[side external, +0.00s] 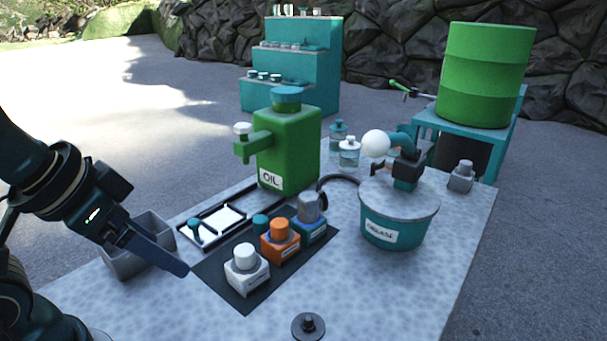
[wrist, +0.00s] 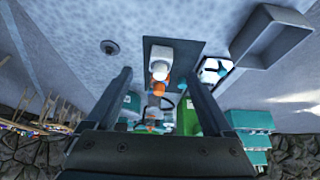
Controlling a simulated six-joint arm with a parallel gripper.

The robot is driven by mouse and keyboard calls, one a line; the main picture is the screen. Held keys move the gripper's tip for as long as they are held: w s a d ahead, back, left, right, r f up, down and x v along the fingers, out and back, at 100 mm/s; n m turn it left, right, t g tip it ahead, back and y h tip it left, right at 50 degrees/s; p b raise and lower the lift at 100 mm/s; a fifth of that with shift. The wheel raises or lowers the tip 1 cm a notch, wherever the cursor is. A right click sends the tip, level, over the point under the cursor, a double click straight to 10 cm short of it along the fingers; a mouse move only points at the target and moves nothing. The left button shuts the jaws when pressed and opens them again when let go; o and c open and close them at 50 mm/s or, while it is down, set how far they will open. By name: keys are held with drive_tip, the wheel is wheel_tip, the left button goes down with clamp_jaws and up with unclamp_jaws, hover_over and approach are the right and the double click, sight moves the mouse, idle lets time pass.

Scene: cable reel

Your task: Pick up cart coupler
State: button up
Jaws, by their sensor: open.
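I cannot tell for certain which thing is the cart coupler. One candidate is a small dark round piece with a knob (side external: 308,325) at the table's front edge; it also shows in the wrist view (wrist: 109,47), upper left. Several square bottles stand on a dark mat (side external: 245,300): a white one (side external: 246,275), an orange one (side external: 281,246) and a teal one with a grey cap (side external: 311,225). My gripper (side external: 186,270) is above the table, left of the mat. In the wrist view its two fingers (wrist: 157,78) are spread apart with nothing held between them.
A grey bin (side external: 150,255) stands close by my gripper. A small grey block (side external: 461,177) is at the right edge.

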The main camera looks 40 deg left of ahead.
drive_tip(key=w+a+r+n+t, duration=0.1)
drive_tip(key=w+r+n, duration=0.2)
drive_tip(key=w+r, duration=0.55)
drive_tip(key=n+g+y, duration=0.1)
drive_tip(key=n+y, duration=0.1)
hover_over(307, 200)
drive_tip(key=s, duration=0.2)
wheel_tip(307, 200, down, 7)
drive_tip(key=shift+g, duration=0.8)
drive_tip(key=x, duration=0.3)
drive_tip(key=d+x, duration=0.1)
drive_tip(key=x, duration=0.2)
drive_tip(key=s+x, duration=0.1)
drive_tip(key=x, duration=0.3)
drive_tip(key=shift+s+d+f, duration=0.1)
drive_tip(key=shift+d+f, duration=0.2)
drive_tip(key=shift+f, duration=0.65)
drive_tip(key=shift+c, duration=0.3)
